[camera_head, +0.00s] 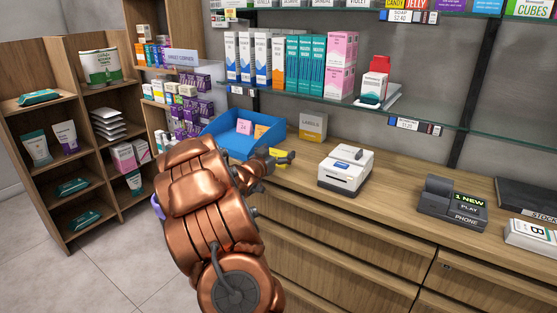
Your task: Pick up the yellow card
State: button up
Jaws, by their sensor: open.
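A small yellow item, seemingly the yellow card (279,152), lies on the wooden counter just in front of the blue tray. My gripper (284,160) is low over the counter right at it, and its dark fingers cover part of it. The gripper is open. I cannot tell whether a finger touches the card or whether the card lies between the fingers. My copper-coloured arm hides the counter to the left of the gripper.
A blue tray (218,124) with pink and orange cards stands behind the gripper. A labels box (313,126) and a white printer (345,170) stand to the right, then a phone (452,203). A glass shelf (300,101) with boxes hangs above. Counter between printer and phone is clear.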

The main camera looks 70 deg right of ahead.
jog(key=c, duration=0.8)
